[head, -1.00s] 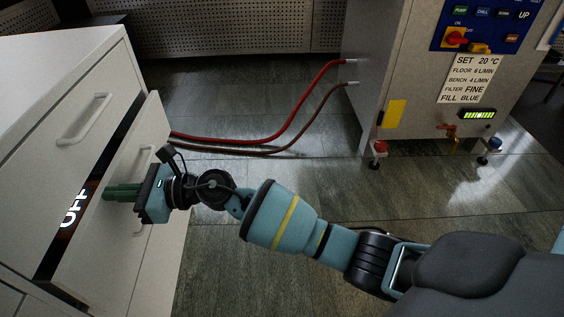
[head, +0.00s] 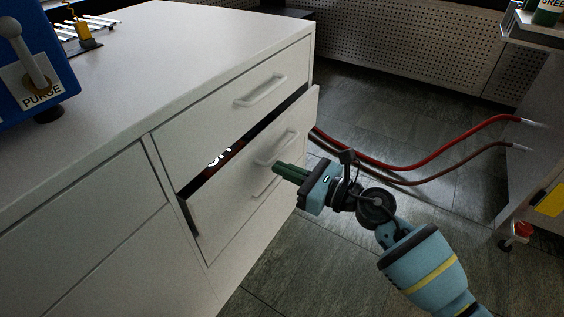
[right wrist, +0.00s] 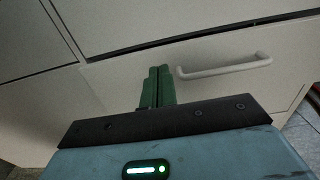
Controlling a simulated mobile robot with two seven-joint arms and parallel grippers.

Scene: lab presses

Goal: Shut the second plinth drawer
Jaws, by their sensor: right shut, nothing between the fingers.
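The second plinth drawer (head: 225,198) is partly out of the white plinth, with a dark gap along its top edge. Part of some white lettering on a dark thing shows inside the gap. Its pale bar handle (head: 276,149) also shows in the right wrist view (right wrist: 225,69). My right gripper (head: 277,169) is shut and empty, its green fingers pointing at the drawer front just below the handle. In the right wrist view the fingertips (right wrist: 158,70) lie left of the handle, at or very near the front. I cannot tell if they touch. My left gripper is out of view.
The top drawer (head: 235,108) above is shut. A blue unit with a PURGE label (head: 42,95) stands on the plinth. Red hoses (head: 430,163) run to a grey cabinet at right. Floor right of the plinth is otherwise clear.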

